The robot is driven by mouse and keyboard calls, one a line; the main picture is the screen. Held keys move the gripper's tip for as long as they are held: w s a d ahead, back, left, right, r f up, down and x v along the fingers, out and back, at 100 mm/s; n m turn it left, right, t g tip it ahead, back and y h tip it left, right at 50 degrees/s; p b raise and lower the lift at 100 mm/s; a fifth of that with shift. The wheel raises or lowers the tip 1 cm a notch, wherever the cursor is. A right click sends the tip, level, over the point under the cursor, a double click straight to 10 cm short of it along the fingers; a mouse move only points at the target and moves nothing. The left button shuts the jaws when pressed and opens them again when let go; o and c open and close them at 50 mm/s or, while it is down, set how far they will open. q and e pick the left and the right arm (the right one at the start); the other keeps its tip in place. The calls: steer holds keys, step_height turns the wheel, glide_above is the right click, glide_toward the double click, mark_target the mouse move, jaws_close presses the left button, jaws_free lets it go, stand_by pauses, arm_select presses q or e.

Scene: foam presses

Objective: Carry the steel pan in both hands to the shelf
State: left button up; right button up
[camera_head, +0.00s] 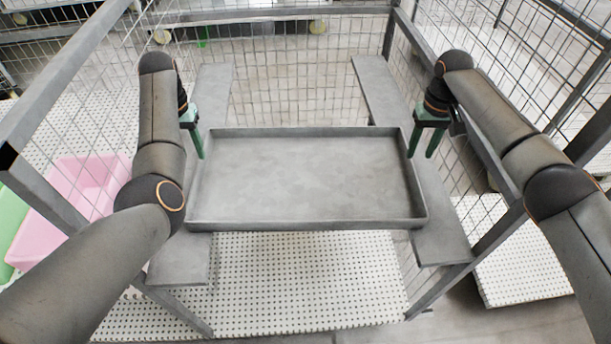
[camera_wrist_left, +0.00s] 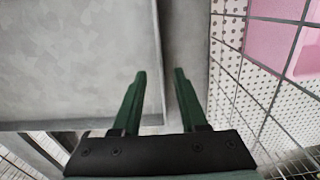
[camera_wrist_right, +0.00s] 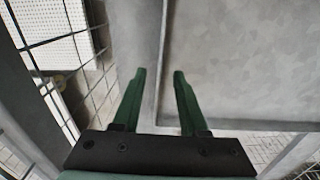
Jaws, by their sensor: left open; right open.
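The steel pan (camera_head: 305,180) is a wide, shallow grey tray, empty and level. It rests across two grey ledges, the left one (camera_head: 182,262) and the right one (camera_head: 440,225). My left gripper (camera_head: 199,150) is open at the pan's left wall, towards its far corner. In the left wrist view the pan's rim (camera_wrist_left: 156,50) runs between the spread fingers. My right gripper (camera_head: 421,154) is open at the right wall near the far corner. In the right wrist view the rim (camera_wrist_right: 162,50) passes between its fingers. I cannot tell how deep the fingertips reach.
A wire-mesh frame surrounds the ledges, with a metal post (camera_head: 40,200) at left and mesh (camera_head: 530,60) at right. A pink bin (camera_head: 75,205) stands outside at left beside a green one (camera_head: 10,225). White perforated flooring (camera_head: 300,285) lies below the pan.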

mark_target(198, 167)
arm_select(q)
step_height(198, 167, down, 7)
steer(key=shift+r, duration=0.1)
arm_select(e)
step_height(198, 167, down, 7)
steer(key=shift+r, duration=0.1)
arm_select(q)
jaws_close()
arm_select(e)
jaws_close()
arm_select(q)
steer(key=shift+w, duration=0.1)
arm_select(e)
steer(key=shift+w+r, duration=0.1)
stand_by(0.7)
